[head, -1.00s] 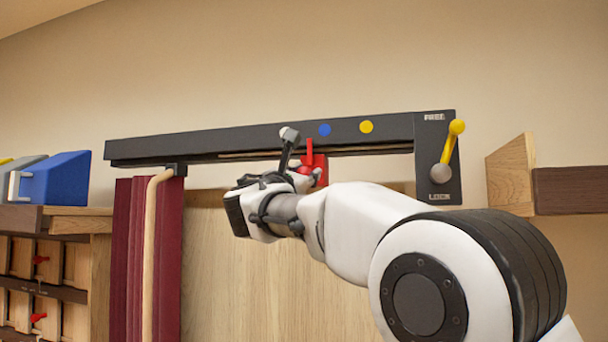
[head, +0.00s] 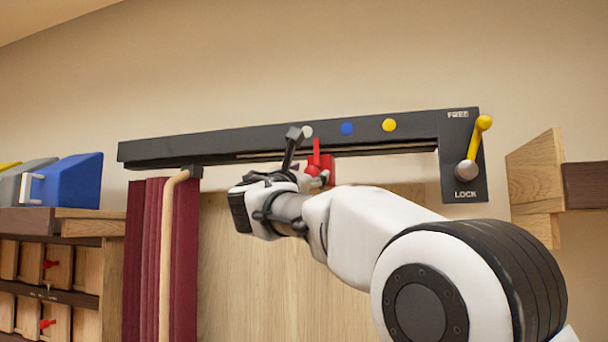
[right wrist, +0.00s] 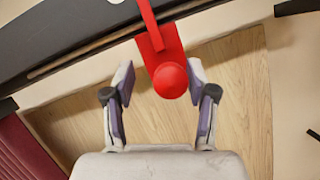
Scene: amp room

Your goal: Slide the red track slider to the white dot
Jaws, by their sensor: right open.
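The red slider (head: 319,168) hangs from the slot of a dark track (head: 220,145), with a thin pointer standing up from it. The white dot (head: 307,131) is on the track face, partly behind a gripper finger; the pointer stands slightly right of it. My right gripper (right wrist: 161,75) is open, with the slider's round red knob (right wrist: 171,81) between its fingertips; the left fingertip is apart from the knob, the right one close to it. In the head view its fingers partly hide the slider. My left gripper is not in view.
A blue dot (head: 347,129) and yellow dot (head: 389,125) lie further right on the track. A yellow lever (head: 475,145) tilts up toward FREE at the right end. A maroon curtain (head: 184,260) hangs left, and a wooden shelf (head: 537,170) juts out right.

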